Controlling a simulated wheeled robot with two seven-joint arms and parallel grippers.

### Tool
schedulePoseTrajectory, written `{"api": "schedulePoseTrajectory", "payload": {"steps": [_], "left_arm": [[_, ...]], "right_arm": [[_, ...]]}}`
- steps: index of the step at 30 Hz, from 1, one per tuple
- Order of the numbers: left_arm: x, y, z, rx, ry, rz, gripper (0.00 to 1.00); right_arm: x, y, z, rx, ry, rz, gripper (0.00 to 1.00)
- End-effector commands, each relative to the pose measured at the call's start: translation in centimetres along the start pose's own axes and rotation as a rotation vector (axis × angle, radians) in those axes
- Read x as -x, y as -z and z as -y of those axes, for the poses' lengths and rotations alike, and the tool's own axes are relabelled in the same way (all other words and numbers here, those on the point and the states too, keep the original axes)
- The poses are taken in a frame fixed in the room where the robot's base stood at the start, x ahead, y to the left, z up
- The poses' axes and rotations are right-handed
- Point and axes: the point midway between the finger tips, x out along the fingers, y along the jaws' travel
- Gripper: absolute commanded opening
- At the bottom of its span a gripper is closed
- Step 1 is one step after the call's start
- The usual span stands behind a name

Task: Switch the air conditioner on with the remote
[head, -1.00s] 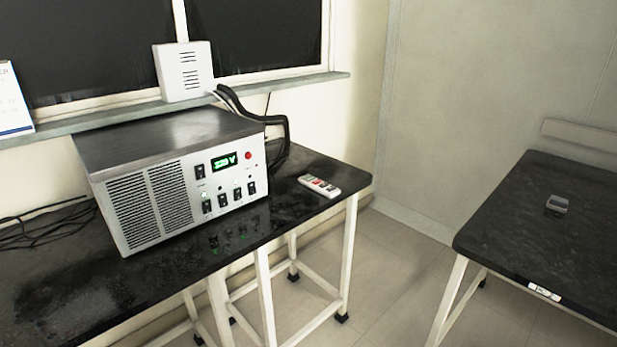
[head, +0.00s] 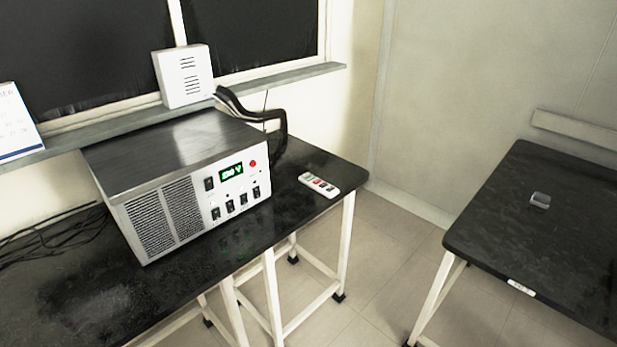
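A white remote (head: 319,185) with red, green and dark buttons lies flat on the black table (head: 331,168), near its right end. It is just right of a grey metal power unit. No air conditioner can be made out for certain in this view. Neither of my grippers shows in the head view.
The power unit (head: 178,143) has a lit green display and thick dark cables (head: 262,112) behind it. A white vented box (head: 184,76) stands at the window sill (head: 318,72). A second black table (head: 500,235) bears a small grey object (head: 540,200). Open floor (head: 385,250) lies between the tables.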

Motion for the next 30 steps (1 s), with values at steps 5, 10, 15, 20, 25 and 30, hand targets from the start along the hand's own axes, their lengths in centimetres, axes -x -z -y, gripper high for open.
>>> {"api": "schedulePoseTrajectory", "payload": {"steps": [5,10,15,20,25,30], "left_arm": [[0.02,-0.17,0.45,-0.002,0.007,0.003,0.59],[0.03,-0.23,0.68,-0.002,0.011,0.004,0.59],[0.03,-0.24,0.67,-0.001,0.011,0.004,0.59],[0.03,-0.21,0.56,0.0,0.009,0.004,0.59],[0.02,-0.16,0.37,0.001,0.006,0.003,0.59],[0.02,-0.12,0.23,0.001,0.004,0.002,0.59]], "right_arm": [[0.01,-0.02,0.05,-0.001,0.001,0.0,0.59],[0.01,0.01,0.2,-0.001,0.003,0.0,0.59],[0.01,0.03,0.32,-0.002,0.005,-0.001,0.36],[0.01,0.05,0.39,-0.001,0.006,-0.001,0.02],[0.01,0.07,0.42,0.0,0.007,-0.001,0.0],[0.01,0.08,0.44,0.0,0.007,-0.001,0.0]]}}
